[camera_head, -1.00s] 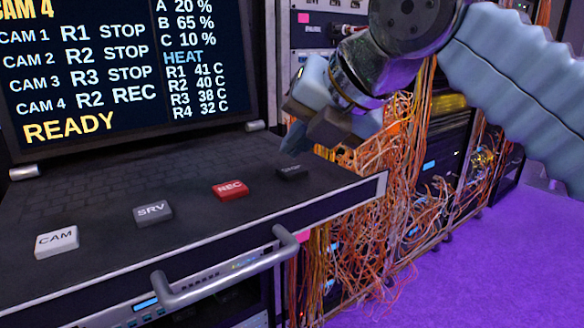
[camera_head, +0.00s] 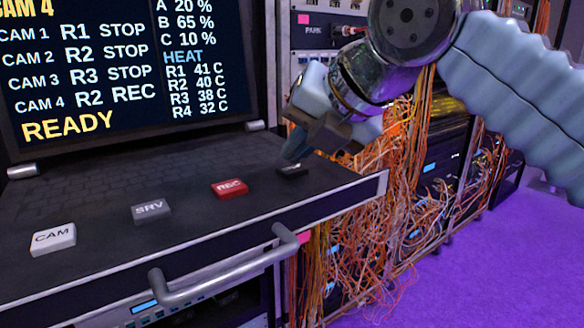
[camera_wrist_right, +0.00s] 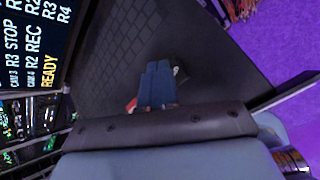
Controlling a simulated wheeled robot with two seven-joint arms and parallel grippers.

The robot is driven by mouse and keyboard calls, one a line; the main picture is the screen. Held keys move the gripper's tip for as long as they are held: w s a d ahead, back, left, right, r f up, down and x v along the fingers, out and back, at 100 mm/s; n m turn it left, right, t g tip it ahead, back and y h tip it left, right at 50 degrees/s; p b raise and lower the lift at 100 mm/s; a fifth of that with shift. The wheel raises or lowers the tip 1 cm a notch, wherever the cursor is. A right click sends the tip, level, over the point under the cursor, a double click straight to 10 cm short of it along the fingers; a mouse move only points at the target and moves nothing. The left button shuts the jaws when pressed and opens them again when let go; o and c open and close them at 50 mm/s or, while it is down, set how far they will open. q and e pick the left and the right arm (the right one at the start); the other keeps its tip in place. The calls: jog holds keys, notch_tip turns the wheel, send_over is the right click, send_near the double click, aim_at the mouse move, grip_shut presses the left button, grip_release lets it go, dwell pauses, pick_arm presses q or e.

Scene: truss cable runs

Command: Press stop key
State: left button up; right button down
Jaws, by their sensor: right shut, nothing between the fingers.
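The black stop key (camera_head: 292,171) sits at the right end of a row of keys on the dark console drawer (camera_head: 120,190). In the head view my right gripper (camera_head: 290,160) is shut and empty, its fingertips pointing down at the stop key. The tips overlap the key's far edge; I cannot tell for sure whether they touch it. In the right wrist view the shut fingers (camera_wrist_right: 157,82) cover most of the key, and a dark corner of it (camera_wrist_right: 180,73) shows beside them. My left gripper is not in view.
The red REC key (camera_head: 230,188), grey SRV key (camera_head: 151,210) and white CAM key (camera_head: 53,238) lie to the left. A screen (camera_head: 120,70) reading READY stands behind. A handle (camera_head: 225,270) runs along the drawer's front. Orange cables (camera_head: 370,200) hang at the right.

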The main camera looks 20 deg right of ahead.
aim_at(297, 170)
jog(key=shift+f, duration=0.35)
dwell(0.5)
jog(key=shift+r+p, duration=0.6)
jog(key=shift+r, duration=0.25)
notch_tip(297, 170, up, 3)
jog(key=p, duration=0.2)
jog(key=shift+f+p, duration=0.15)
jog(key=shift+p, duration=0.15)
jog(key=shift+r+p, duration=0.45)
jog(key=shift+r, duration=0.7)
dwell(0.4)
